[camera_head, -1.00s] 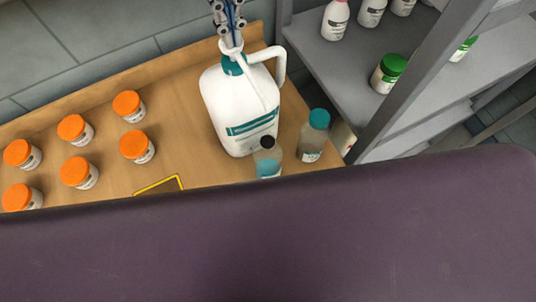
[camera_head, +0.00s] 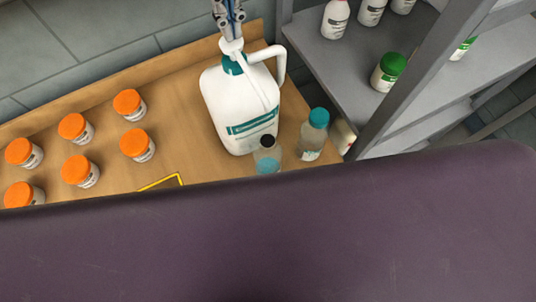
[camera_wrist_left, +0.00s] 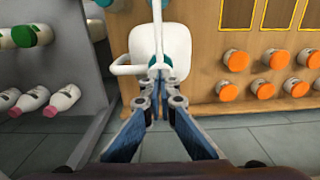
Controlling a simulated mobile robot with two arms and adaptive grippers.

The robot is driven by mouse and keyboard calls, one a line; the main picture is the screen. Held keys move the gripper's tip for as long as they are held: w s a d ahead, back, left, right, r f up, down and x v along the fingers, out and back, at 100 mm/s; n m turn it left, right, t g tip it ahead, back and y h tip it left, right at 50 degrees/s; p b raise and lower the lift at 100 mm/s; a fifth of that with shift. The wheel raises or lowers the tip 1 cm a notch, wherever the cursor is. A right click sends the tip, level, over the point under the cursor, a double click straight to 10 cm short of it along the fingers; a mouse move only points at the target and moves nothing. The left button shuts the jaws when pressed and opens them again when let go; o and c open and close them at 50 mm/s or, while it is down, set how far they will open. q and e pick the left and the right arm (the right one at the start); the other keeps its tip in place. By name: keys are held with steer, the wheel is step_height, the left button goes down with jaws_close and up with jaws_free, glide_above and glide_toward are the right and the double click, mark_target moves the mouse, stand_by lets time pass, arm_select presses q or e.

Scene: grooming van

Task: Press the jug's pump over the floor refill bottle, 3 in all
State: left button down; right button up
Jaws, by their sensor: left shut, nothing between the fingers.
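The white jug (camera_head: 240,110) with a teal collar and side handle stands on the wooden surface. Its white pump head (camera_head: 231,47) is on top, and a long spout slopes down its front. My left gripper (camera_head: 229,36) is shut and empty, right above the pump head; whether they touch is unclear. The wrist view shows the gripper (camera_wrist_left: 160,88) in front of the jug (camera_wrist_left: 160,38). The refill bottle (camera_head: 267,161), clear with a dark top and teal inside, stands just before the jug near the spout's lower end. Its base is hidden by the purple edge. My right gripper is out of view.
A clear bottle with a teal cap (camera_head: 314,135) stands right of the refill bottle. Several orange-lidded jars (camera_head: 137,146) stand at left near a yellow-outlined patch (camera_head: 160,183). A grey shelf (camera_head: 327,62) with bottles is at right. A purple padded surface (camera_head: 270,240) blocks the foreground.

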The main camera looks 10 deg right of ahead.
mark_target(236, 49)
arm_select(q)
steer(key=shift+s+d+f+b, duration=0.15)
steer(key=shift+f+b, duration=0.2)
steer(key=shift+f, duration=0.2)
steer(key=shift+s+a+f+b, duration=0.15)
steer(key=shift+f+b, duration=0.15)
steer(key=shift+f, duration=0.2)
steer(key=shift+s+d+f+b, duration=0.15)
steer(key=shift+f+b, duration=0.7)
steer(key=shift+f, duration=0.15)
steer(key=shift+r, duration=0.1)
steer(key=shift+s+r+p, duration=0.15)
steer(key=shift+r+p, duration=0.45)
steer(key=shift+r, duration=0.2)
steer(key=shift+r+p, duration=0.8)
steer(key=shift+r, duration=0.5)
steer(key=shift+f, duration=0.1)
